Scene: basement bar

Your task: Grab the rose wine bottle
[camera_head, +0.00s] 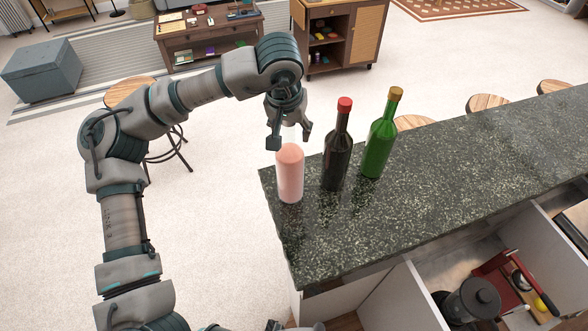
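A pink bottle-like object (290,176) stands upright at the left end of the dark stone counter (440,165). I cannot tell the exact gap to the bottle. My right gripper cannot be made out; only small parts of my own body show at the bottom edge.
A dark bottle with a red cap (337,158) stands close to the right of the pink one. A green bottle (380,142) stands beyond it. Open drawers (415,300) lie below the counter's near side. A round stool (130,92) stands behind my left arm.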

